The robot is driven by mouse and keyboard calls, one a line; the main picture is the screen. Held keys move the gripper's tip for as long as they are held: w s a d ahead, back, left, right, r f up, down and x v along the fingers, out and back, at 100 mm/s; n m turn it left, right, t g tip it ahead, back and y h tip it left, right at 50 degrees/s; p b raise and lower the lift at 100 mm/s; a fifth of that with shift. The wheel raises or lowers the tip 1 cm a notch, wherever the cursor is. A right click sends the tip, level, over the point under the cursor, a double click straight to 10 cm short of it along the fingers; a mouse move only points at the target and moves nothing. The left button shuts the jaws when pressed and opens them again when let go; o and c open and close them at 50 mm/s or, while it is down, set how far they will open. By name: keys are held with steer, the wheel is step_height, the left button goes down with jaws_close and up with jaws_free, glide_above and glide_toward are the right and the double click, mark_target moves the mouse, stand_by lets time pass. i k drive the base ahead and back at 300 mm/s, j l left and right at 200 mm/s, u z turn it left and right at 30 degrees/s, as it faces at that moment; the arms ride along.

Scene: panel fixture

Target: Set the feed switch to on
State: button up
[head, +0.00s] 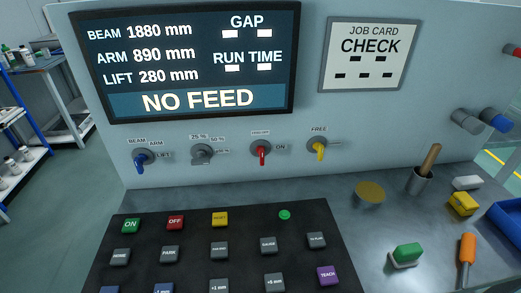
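A row of rotary switches runs along the pale panel under the display. The red-handled switch (262,152) has "ON" printed to its right and a small label above it that is too small to read. Its handle points down, not toward "ON". It is the only switch whose readable label says "ON", but I cannot read the word feed on it. The display (190,62) reads "NO FEED" in its bottom band. My gripper is not in view.
Beside it are a blue-handled switch (141,158), a grey one (203,153) and a yellow-handled one (319,149). A black keypad (190,235) lies below.

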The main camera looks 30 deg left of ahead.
mark_target(260, 150)
steer(key=i+l+u, duration=0.6)
steer(key=l, duration=0.25)
